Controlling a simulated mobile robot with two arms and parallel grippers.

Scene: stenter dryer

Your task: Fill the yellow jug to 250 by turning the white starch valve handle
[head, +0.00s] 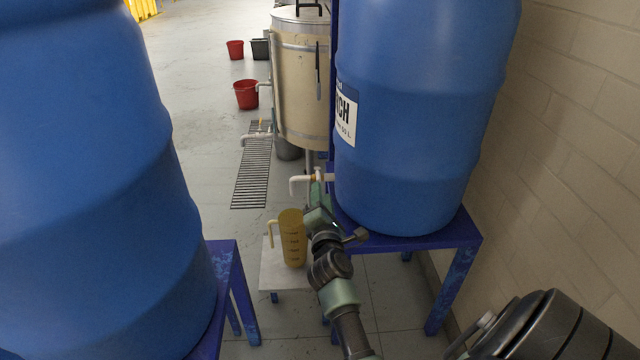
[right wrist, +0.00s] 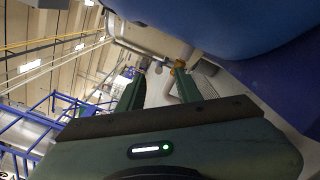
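The yellow jug (head: 292,240) stands upright on a small white-topped stand (head: 270,274), its handle to the left. Its fill level cannot be told, and I see no stream. The blue starch barrel (head: 420,110) has a white pipe and spout (head: 300,182) low on its left, above the jug. My right gripper (head: 317,190) is at this valve, right of the spout. In the right wrist view its two green fingers (right wrist: 160,84) are apart, with pale piping and brass-coloured parts near the tips. The white handle cannot be made out clearly. My left gripper is not in view.
The starch barrel stands on a blue stand (head: 440,238) near the brick wall (head: 570,130). Another big blue barrel (head: 90,180) fills the left. Behind are a cream tank (head: 298,90), a floor grate (head: 252,170) and red buckets (head: 246,94).

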